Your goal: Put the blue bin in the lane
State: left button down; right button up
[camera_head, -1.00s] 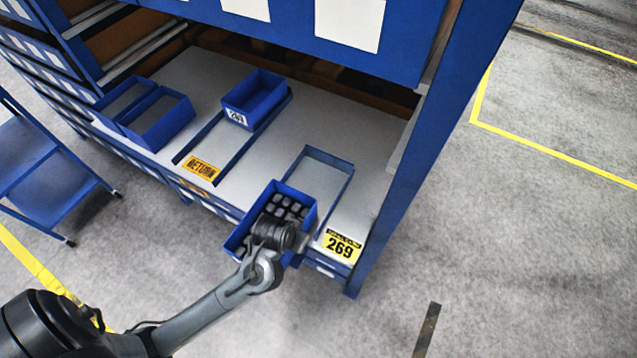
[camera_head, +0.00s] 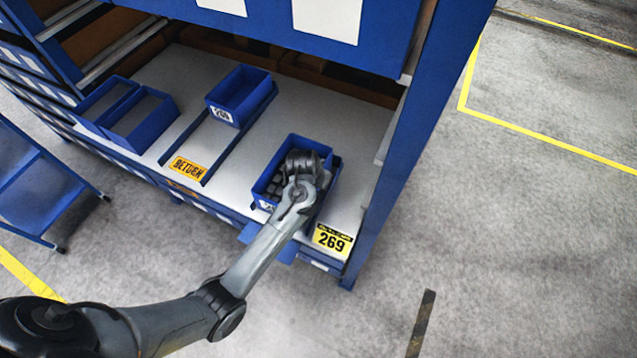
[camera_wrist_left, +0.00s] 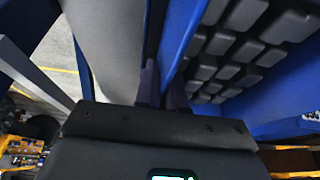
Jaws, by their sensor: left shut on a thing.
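The blue bin (camera_head: 300,146) holds several dark blocks and is above or on the lane marked 269, at the right end of the shelf. I cannot tell whether it touches the deck. The lane's blue right rail (camera_head: 335,172) shows beside it; the bin and my arm hide most of the lane. My left gripper (camera_head: 322,180) is shut on the bin's wall. In the left wrist view its fingers (camera_wrist_left: 163,88) pinch the blue wall (camera_wrist_left: 181,38), with the dark blocks (camera_wrist_left: 228,65) to the right. My right gripper is not in view.
A yellow 269 label (camera_head: 332,239) marks the shelf's front edge. Another blue bin (camera_head: 240,92) sits at the back of the lane labelled RETURN (camera_head: 187,168). Two blue bins (camera_head: 140,118) stand farther left. A blue upright (camera_head: 410,150) closes the right side.

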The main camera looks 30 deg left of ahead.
pick_arm(q)
jog(key=shift+w, duration=0.55)
jog(key=shift+a+f, duration=0.1)
jog(key=shift+f, duration=1.6)
jog(key=shift+f, duration=0.15)
jog(key=c, duration=1.2)
grip_release()
jog(key=shift+c, duration=0.2)
